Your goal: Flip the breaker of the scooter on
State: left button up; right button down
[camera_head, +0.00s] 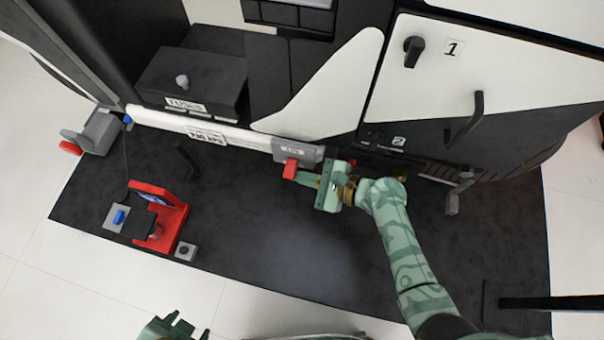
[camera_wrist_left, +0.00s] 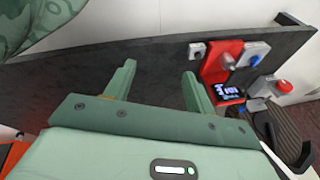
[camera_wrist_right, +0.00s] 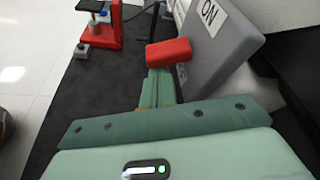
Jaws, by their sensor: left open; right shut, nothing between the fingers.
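The breaker is a grey box (camera_head: 297,151) with a white label on the scooter's lower edge. Its red lever (camera_head: 290,168) sticks out at the box's left end. In the right wrist view the label on the grey box (camera_wrist_right: 225,52) reads ON, and the red lever (camera_wrist_right: 168,52) is just beyond my fingertips. My right gripper (camera_head: 302,178) is shut and empty, its tips right at the lever; I cannot tell whether they touch. My left gripper (camera_head: 176,323) is open and empty at the bottom edge, far from the breaker; its fingers also show in the left wrist view (camera_wrist_left: 160,72).
A red stand (camera_head: 172,216) with a small screen and a blue-buttoned block stands on the black mat (camera_head: 300,245). A grey box with a red knob (camera_head: 70,147) is at the left. The mat's middle is clear.

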aim_at(291, 176)
pick_arm(q)
jog(key=shift+r, duration=0.1)
pick_arm(e)
jog(key=shift+r, duration=0.1)
jog(key=r+m+g+p, duration=0.1)
jog(key=m+p, duration=0.1)
jog(key=p, duration=0.1)
jog(key=s+r+m+g+p, duration=0.1)
jog(key=m+p, duration=0.1)
jog(key=p, duration=0.1)
jog(key=shift+a+r+m, duration=0.2)
jog(key=shift+r+m, duration=0.1)
jog(key=shift+r, duration=0.05)
pick_arm(q)
jog(key=s+a+f+g+y, duration=0.1)
jog(key=s+a+f, duration=0.1)
jog(key=s+a, duration=0.1)
jog(key=s+a+f+m+g+y, duration=0.1)
jog(key=s+a+f+g, duration=0.1)
jog(key=s, duration=0.4)
jog(key=shift+s+a+f+g, duration=0.15)
jog(key=shift+a+f+g, duration=0.2)
jog(key=shift+a, duration=0.25)
pick_arm(e)
jog(key=shift+f, duration=0.25)
jog(key=shift+r, duration=0.1)
